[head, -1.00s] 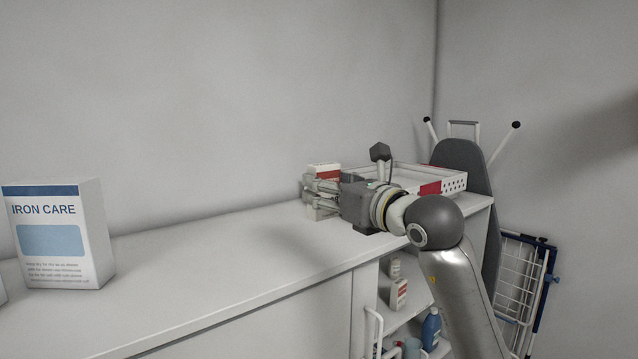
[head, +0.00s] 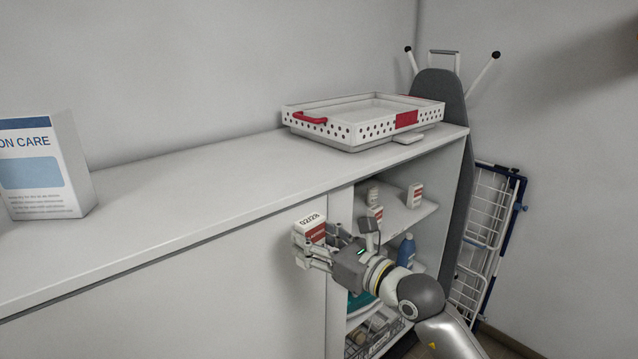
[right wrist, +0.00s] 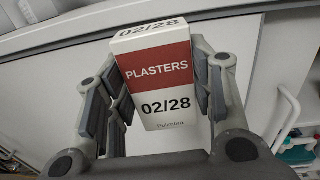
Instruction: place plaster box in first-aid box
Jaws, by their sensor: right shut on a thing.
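The plaster box (head: 310,229), white with a red band and marked 02/28, is held by my right gripper (head: 318,250) in front of the cabinet, below the worktop's front edge. In the right wrist view the plaster box (right wrist: 157,80) reads PLASTERS and stands between the two fingers of the gripper (right wrist: 160,95), tilted slightly. The first-aid box appears to be the white perforated tray-like box (head: 345,133) with red handle and red patch, on the worktop's far right end. The plaster box is apart from it, lower and to its left. My left gripper is not in view.
The white worktop (head: 190,195) is clear between the Iron Care box (head: 45,165) and the first-aid box. Open shelves (head: 410,216) below hold small boxes, a blue bottle (head: 406,250) and a wire basket. An ironing board (head: 455,190) and drying rack (head: 490,215) stand at right.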

